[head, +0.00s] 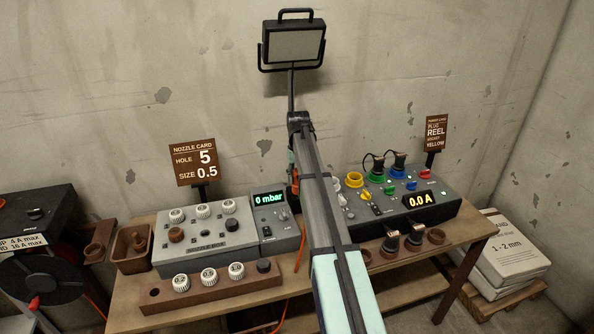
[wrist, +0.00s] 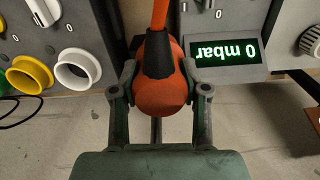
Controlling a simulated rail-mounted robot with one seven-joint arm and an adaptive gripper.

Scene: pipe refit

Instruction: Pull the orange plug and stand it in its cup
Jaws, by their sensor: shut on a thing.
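In the wrist view the orange plug (wrist: 163,92) sits between the two fingers of my gripper (wrist: 160,80), which is shut on it. A dark sleeve and an orange cable (wrist: 160,14) run from its far side. It shows over the gap between the two boxes, and I see no socket around it. In the head view my arm hides most of my gripper, and only a small orange patch shows beside the arm. Brown cups (head: 436,236) stand in a row in front of the right box; I cannot tell which is the orange plug's.
The nozzle box (head: 207,245) and a gauge reading 0 mbar (head: 269,198) stand left of my arm. The power box (head: 440,206), with colored sockets and black plugs, stands right. A brown bin (head: 133,248) is at the table's left. An orange cable hangs at the front.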

